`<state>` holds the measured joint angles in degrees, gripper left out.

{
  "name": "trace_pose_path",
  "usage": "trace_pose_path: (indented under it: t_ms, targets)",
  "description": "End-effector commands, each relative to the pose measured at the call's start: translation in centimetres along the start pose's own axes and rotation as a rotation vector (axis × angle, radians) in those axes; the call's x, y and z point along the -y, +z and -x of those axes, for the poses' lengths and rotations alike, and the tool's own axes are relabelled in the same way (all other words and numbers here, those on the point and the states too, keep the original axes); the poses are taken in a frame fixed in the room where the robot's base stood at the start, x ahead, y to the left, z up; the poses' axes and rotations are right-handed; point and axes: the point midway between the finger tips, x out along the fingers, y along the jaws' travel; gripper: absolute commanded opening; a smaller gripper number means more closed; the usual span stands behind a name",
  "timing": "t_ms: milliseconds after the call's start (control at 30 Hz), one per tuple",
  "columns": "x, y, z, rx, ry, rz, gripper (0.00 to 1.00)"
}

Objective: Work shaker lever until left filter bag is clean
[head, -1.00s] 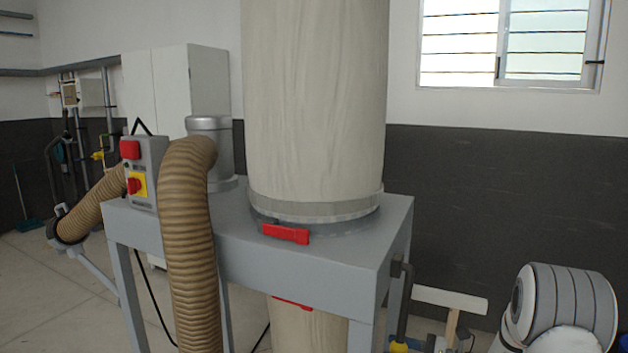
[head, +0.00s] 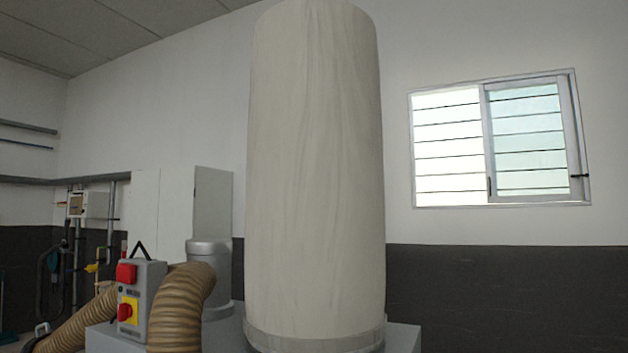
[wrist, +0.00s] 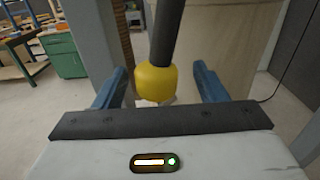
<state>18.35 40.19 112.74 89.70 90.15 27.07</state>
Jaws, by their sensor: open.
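The filter bag (head: 316,170) stands upright in the head view, tall and off-white with faint vertical streaks. A band rings its foot on the grey machine top (head: 402,340). In the wrist view, the shaker lever shows as a dark rod (wrist: 168,35) with a yellow knob (wrist: 156,82) at its lower end. My gripper (wrist: 163,85) is open, with one blue finger on each side of the knob. I cannot tell whether either finger touches it. The gripper and lever are out of the head view.
A ribbed brown hose (head: 180,310) and a switch box (head: 141,300) with red buttons stand left of the bag. In the wrist view, a grey post (wrist: 95,40) is at left and a pale surface (wrist: 225,45) lies behind the knob. A green cabinet (wrist: 64,55) is farther off.

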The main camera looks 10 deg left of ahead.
Motion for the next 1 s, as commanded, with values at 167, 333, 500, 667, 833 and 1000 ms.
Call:
trace_pose_path:
  t_ms: [167,333,500,667,833,1000]
  targets:
    - [0.0,0.0,0.2,0.000,-0.001,0.000,0.65]
    - [0.1,0.0,2.0,0.000,-0.003,0.000,0.65]
    - [0.1,0.0,4.0,0.000,-0.002,0.000,0.65]
    - [0.1,0.0,5.9,0.000,-0.003,0.001,0.65]
    - [0.1,0.0,8.0,0.001,-0.003,0.000,0.65]
    - [0.0,0.0,9.6,0.000,-0.002,0.000,0.65]
